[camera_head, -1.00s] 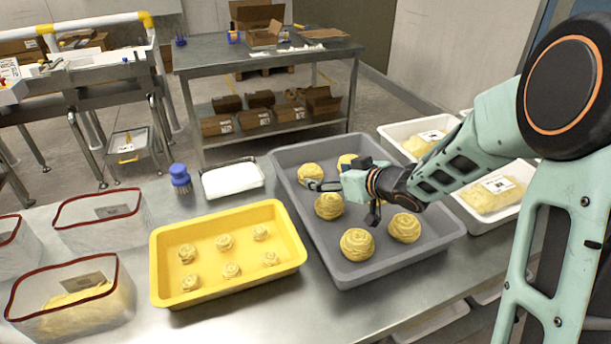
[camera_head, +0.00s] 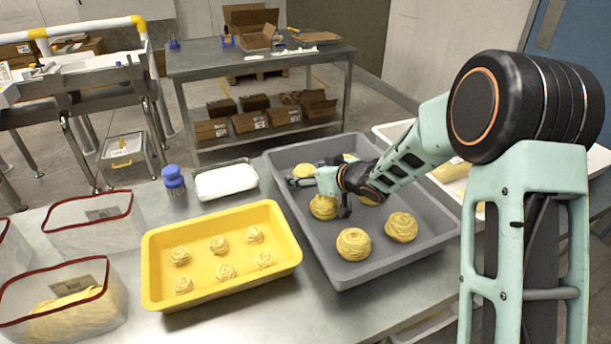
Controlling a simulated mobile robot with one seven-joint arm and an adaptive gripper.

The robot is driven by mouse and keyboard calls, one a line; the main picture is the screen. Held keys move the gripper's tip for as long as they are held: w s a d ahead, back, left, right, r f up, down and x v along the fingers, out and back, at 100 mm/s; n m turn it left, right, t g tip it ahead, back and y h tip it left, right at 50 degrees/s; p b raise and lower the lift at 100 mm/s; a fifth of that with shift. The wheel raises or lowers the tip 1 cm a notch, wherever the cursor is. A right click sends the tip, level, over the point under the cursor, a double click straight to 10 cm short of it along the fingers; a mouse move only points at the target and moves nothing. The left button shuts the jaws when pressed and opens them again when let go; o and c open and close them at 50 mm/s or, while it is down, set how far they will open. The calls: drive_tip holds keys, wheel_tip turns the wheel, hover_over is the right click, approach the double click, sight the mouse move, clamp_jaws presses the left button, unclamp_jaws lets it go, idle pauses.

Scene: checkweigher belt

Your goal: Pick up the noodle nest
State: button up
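Several large yellow noodle nests lie in the grey tray (camera_head: 283,207). One nest (camera_head: 323,207) is just under my gripper (camera_head: 317,197), partly covered by it. Another nest (camera_head: 304,170) is behind the left finger, and one more (camera_head: 371,199) is partly hidden by my wrist. Two uncovered nests sit nearer the front, one at the left (camera_head: 353,244) and one at the right (camera_head: 401,227). A further nest (camera_head: 350,158) shows at the back. My gripper's fingers are spread apart, with nothing visibly held. Whether they touch a nest is unclear.
A yellow tray (camera_head: 159,293) with several smaller nests stands left of the grey tray. A white tray (camera_head: 226,181) and a blue brush (camera_head: 174,180) are behind it. Red-rimmed clear bins (camera_head: 62,300) stand far left. White trays (camera_head: 392,131) are behind my arm.

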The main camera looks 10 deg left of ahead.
drive_tip(key=c, duration=1.1)
drive_tip(key=shift+r, duration=0.2)
